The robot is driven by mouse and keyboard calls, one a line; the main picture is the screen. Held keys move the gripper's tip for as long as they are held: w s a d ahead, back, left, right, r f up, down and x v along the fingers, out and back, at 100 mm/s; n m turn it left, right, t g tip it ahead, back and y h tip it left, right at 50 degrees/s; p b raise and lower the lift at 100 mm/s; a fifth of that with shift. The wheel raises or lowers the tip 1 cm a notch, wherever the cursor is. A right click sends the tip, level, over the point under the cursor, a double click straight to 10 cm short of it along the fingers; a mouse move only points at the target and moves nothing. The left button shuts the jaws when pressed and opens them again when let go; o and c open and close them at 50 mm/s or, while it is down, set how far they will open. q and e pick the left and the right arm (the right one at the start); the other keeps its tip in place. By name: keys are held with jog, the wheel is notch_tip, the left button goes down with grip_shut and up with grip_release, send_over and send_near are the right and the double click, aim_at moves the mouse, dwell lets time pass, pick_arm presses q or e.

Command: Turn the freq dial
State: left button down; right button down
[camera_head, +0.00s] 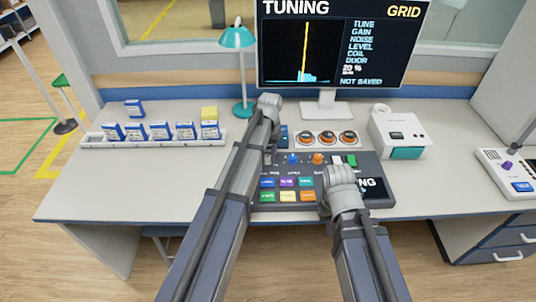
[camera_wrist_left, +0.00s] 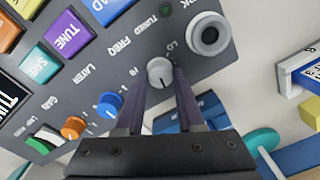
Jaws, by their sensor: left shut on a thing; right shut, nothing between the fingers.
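The grey-white freq dial (camera_wrist_left: 160,72) sits on the dark control panel (camera_wrist_left: 228,62), beside the FREQ label in the left wrist view. My left gripper (camera_wrist_left: 160,88) is shut on this dial, with one finger on each side. In the head view my left gripper (camera_head: 269,155) reaches down to the panel's upper left and the arm hides the dial. My right gripper (camera_head: 338,180) is over the right part of the panel, with its fingers hard to see. The monitor (camera_head: 330,45) reads TUNING, with a yellow line over short blue bars and NOT SAVED.
A blue dial (camera_wrist_left: 108,104) and an orange dial (camera_wrist_left: 73,127) sit near the freq dial. Coloured buttons line the panel. A teal lamp (camera_head: 238,38), a rack of boxes (camera_head: 150,140) and a white device (camera_head: 398,133) stand on the desk.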

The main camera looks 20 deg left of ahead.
aim_at(268, 156)
pick_arm(q)
jog(key=n, duration=1.2)
jog(key=shift+a+n, duration=0.1)
jog(key=shift+n, duration=0.3)
dwell(0.4)
jog(key=c, duration=0.5)
grip_release()
jog(key=shift+r, duration=0.1)
notch_tip(268, 156, up, 8)
jog(key=p, duration=0.8)
jog(key=shift+w, duration=0.15)
jog(key=shift+f, duration=0.2)
